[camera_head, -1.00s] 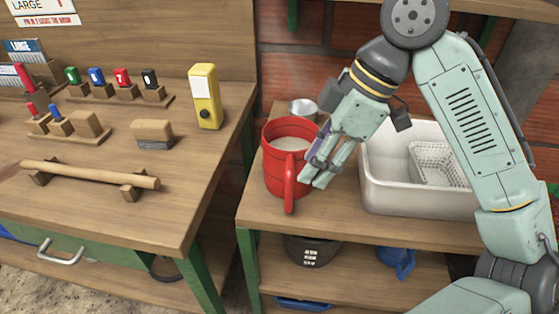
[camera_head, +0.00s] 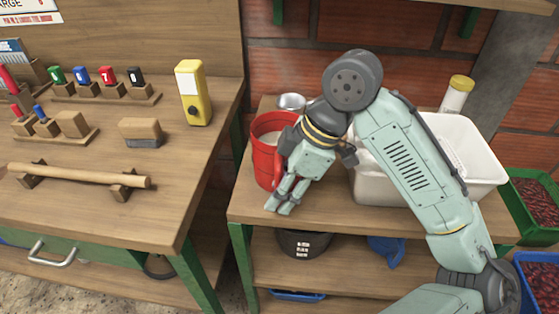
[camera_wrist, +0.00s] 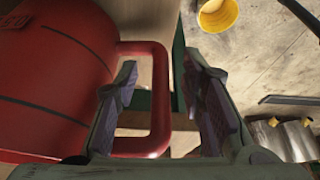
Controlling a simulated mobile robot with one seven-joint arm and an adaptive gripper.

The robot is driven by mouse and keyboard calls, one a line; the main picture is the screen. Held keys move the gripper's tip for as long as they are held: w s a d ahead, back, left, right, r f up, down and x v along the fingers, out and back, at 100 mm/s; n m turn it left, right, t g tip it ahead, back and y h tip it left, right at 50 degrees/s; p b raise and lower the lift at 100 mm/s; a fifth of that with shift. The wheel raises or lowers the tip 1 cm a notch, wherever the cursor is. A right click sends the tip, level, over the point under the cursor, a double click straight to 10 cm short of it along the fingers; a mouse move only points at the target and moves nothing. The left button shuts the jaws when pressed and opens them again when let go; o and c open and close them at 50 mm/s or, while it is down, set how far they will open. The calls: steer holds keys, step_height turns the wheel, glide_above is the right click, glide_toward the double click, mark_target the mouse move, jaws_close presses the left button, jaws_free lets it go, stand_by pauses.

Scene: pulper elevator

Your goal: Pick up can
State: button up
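The red can (camera_head: 265,163) stands upright on the right wooden table, with pale content showing at its open top. My gripper (camera_head: 279,206) is at its front right side, pointing down, and my arm hides part of the can and its handle. In the wrist view the can's red body (camera_wrist: 60,80) fills the left side. Its handle (camera_wrist: 160,100) sticks out towards my gripper (camera_wrist: 163,90). The two fingers are apart, one on each side of the handle's outer bar, with the left finger showing over the handle's opening. Contact cannot be told.
A white basin (camera_head: 480,150) stands right of the can, partly behind my arm. A metal cup (camera_head: 291,102) is behind the can. A yellow-lidded jar (camera_head: 457,94) stands at the back. A dark bucket (camera_head: 303,243) is on the lower shelf. The left workbench (camera_head: 90,210) holds several tools.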

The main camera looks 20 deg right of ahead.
jaws_close()
steer(key=shift+r, duration=0.1)
stand_by(0.8)
